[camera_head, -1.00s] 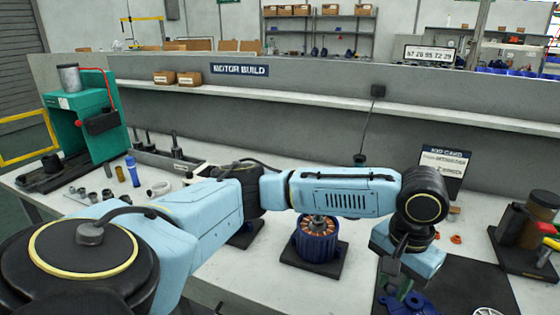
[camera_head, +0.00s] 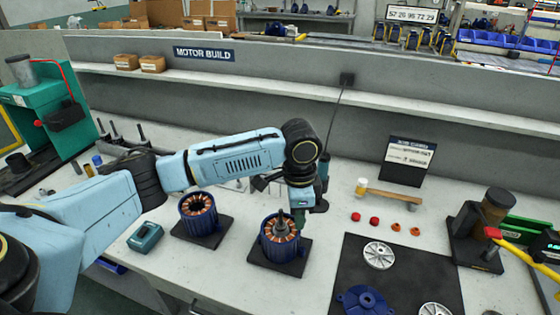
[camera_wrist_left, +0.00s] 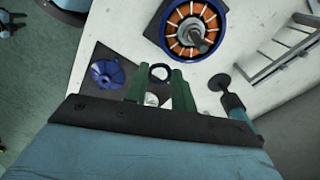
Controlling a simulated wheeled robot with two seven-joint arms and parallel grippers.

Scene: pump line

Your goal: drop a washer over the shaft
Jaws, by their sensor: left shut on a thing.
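My left gripper (camera_head: 318,200) is above and just to the right of a blue motor stator (camera_head: 279,250) with copper windings, in the head view. A shaft (camera_head: 280,226) stands upright from its middle. The washer is too small to make out in the head view. My right gripper is out of view.
A dark mat (camera_head: 405,270) with a blue flange (camera_head: 362,300) and silver discs lies to the right. A mallet (camera_head: 390,195) and small red and orange parts lie behind it.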

